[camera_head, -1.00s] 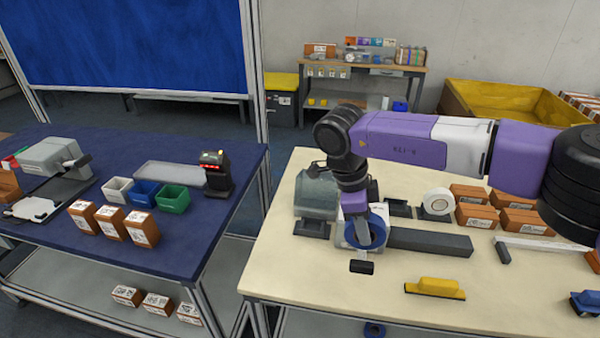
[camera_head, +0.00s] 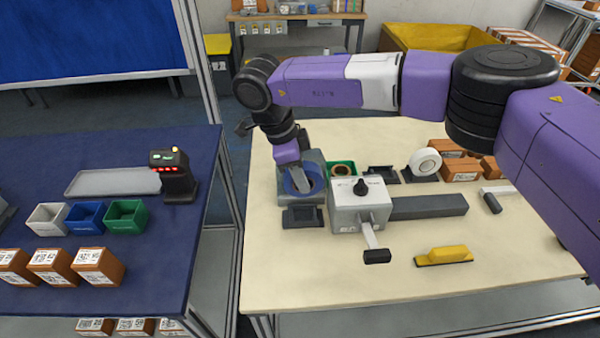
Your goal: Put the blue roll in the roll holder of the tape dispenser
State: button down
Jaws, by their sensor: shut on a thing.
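My gripper (camera_head: 294,180) is shut on the blue roll (camera_head: 313,175), a blue ring that hangs below the wrist. The roll is in front of or over a grey-green housing (camera_head: 285,189) with a dark foot (camera_head: 302,217), left of a white crank box (camera_head: 360,207). I cannot tell whether the roll touches the housing. Which unit is the tape dispenser is not clear. A white roll (camera_head: 427,162) sits upright on a dark stand (camera_head: 420,178) at the right. My fingers and wrist hide part of the blue roll and housing.
A dark bar (camera_head: 429,206) extends right from the crank box. A green box (camera_head: 342,169) and an empty-looking dark stand (camera_head: 382,174) stand behind. A yellow-handled tool (camera_head: 444,255) lies in front. The table's front left is clear.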

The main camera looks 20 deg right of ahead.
jog(key=shift+f+b, duration=2.5)
jog(key=shift+f, duration=2.05)
jog(key=c, duration=1)
grip_release()
jog(key=shift+r, duration=0.1)
jog(key=shift+b+v, duration=0.6)
jog(key=shift+v, duration=3.2)
